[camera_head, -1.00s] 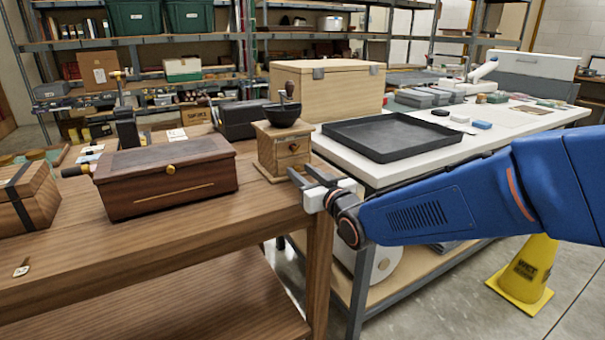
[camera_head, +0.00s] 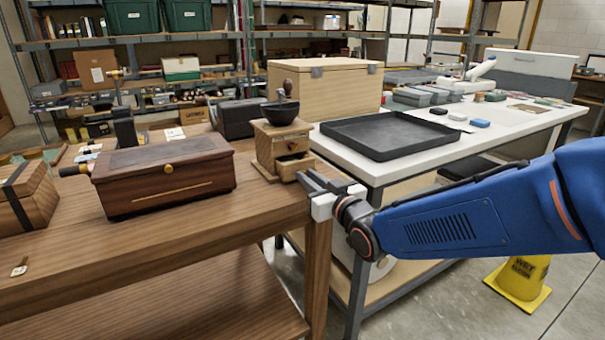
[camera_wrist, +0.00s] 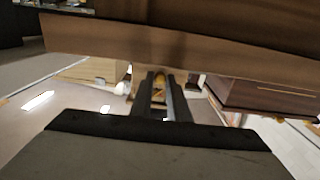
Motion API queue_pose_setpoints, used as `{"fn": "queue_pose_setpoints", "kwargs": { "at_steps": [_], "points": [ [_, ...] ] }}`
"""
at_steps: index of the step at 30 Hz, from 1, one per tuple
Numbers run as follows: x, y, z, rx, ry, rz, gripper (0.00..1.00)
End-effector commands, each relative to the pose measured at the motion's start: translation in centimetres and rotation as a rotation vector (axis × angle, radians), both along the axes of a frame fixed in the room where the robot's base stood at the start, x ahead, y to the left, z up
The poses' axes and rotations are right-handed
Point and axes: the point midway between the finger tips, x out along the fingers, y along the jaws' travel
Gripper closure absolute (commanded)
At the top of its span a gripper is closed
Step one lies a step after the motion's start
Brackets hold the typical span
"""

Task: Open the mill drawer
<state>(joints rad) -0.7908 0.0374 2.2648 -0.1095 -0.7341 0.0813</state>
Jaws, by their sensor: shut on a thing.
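The wooden mill (camera_head: 268,148) with its black bowl and crank stands near the right end of the wooden bench. Its drawer (camera_head: 295,166) is pulled out of the front, and the dark opening above it shows. My gripper (camera_head: 312,181) is in front of the drawer, shut on the drawer knob. The fingers hide the knob in the head view. In the wrist view the two dark fingers (camera_wrist: 160,92) are close together, with a small yellowish part between them; the mill behind is mostly hidden.
A dark-topped wooden box (camera_head: 165,180) stands left of the mill. A black tray (camera_head: 400,137) lies on the white table to the right, with a pale wooden chest (camera_head: 345,92) behind. A yellow floor sign (camera_head: 520,278) stands below my arm.

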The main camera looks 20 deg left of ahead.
Motion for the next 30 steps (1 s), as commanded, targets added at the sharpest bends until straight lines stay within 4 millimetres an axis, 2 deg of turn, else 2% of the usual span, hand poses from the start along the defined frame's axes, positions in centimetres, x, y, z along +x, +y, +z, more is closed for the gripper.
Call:
{"fn": "queue_pose_setpoints", "kwargs": {
  "at_steps": [6,16,17,18,30],
  "points": [
    [-1.3,-1.6,0.0,0.000,0.000,-0.001,1.00],
    [-1.4,-1.7,0.0,0.000,0.000,0.000,1.00],
    [-1.4,-1.7,0.0,0.000,0.000,0.000,0.78],
    [-1.4,-1.7,0.0,0.000,0.000,0.000,0.68],
    [-1.4,-1.7,0.0,0.000,0.000,0.000,0.67]
  ]
}}
